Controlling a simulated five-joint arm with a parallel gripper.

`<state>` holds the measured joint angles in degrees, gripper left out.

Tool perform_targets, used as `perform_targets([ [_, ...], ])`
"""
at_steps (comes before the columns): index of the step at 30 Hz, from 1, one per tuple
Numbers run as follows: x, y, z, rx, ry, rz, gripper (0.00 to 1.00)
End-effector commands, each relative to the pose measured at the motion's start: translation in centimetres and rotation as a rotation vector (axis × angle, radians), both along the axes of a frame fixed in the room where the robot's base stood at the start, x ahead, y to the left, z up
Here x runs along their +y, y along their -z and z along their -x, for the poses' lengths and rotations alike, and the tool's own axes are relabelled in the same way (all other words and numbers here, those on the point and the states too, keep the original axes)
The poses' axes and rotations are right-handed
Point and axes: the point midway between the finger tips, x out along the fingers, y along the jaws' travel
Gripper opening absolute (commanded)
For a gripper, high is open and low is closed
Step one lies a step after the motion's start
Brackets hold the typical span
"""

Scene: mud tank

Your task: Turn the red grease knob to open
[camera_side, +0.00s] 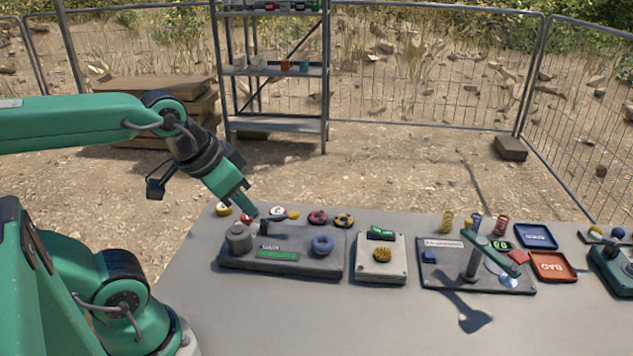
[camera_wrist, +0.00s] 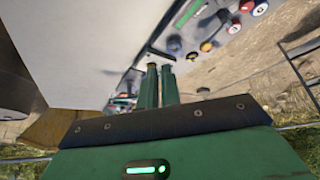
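My gripper (camera_side: 247,208) points down and right over the rear left of a dark grey panel (camera_side: 290,268). Its two green fingers show close together in the wrist view (camera_wrist: 159,68), with at most a narrow gap; nothing shows between them. The panel carries a grey round knob (camera_side: 238,238), a blue ring-shaped knob (camera_side: 322,244), a yellow-tipped lever (camera_side: 292,215) and a green label. A small red patch (camera_side: 246,219) shows right below the fingertips, partly hidden. I cannot tell whether it is the red grease knob or whether the fingers touch it.
Several round discs, including a red and black one (camera_side: 317,217), lie along the table's back edge. The table front (camera_side: 330,325) is clear.

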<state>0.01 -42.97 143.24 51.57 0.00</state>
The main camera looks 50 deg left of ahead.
Motion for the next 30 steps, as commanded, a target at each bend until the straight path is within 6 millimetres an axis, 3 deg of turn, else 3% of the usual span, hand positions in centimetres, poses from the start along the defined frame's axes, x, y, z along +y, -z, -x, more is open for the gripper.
perform_targets([
  [1, 0.0, 0.0, 0.0, 0.000, -0.001, 0.000, 0.16],
  [6, 0.4, 0.0, -0.4, 0.012, -0.025, 0.004, 0.49],
  [7, 0.5, 0.0, -0.6, 0.017, -0.033, 0.006, 0.51],
  [17, 3.7, 0.6, -3.7, 0.112, -0.222, 0.046, 0.51],
  [30, 11.1, 3.9, -8.3, 0.266, -0.557, 0.127, 0.51],
])
